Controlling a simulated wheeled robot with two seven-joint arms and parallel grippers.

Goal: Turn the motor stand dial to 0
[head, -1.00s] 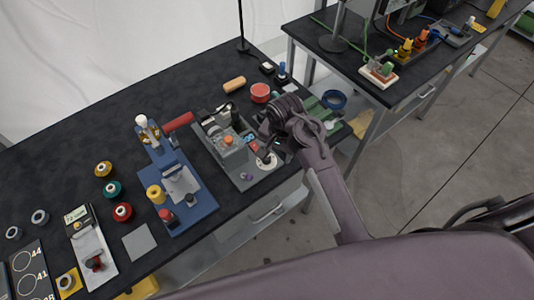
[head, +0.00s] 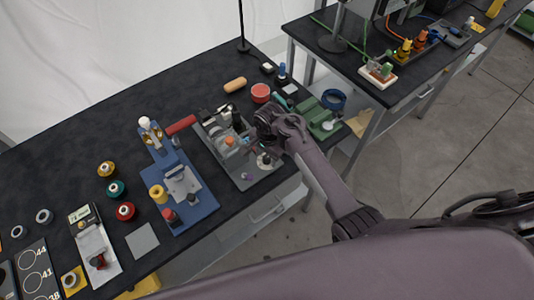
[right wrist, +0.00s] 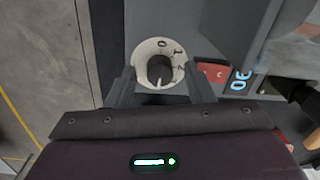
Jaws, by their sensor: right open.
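The motor stand (head: 243,177) is a grey unit near the front edge of the bench in the head view. Its dial (right wrist: 146,49) shows in the right wrist view as a white round plate with 0, 1 and 2 on it and a black knob (right wrist: 159,68) in the middle. A light mark on the knob seems to face the bottom of the picture, away from the 0. My right gripper (right wrist: 160,80) is open, with one finger on each side of the knob; I cannot tell whether they touch it. In the head view the right gripper (head: 262,150) partly hides the dial. My left gripper is not in view.
A red button block (right wrist: 213,74) and a blue lit display (right wrist: 240,80) sit right of the dial. A blue fixture (head: 197,207) stands left of the stand, a green device (head: 322,122) to its right. A red round container (head: 260,93) is behind.

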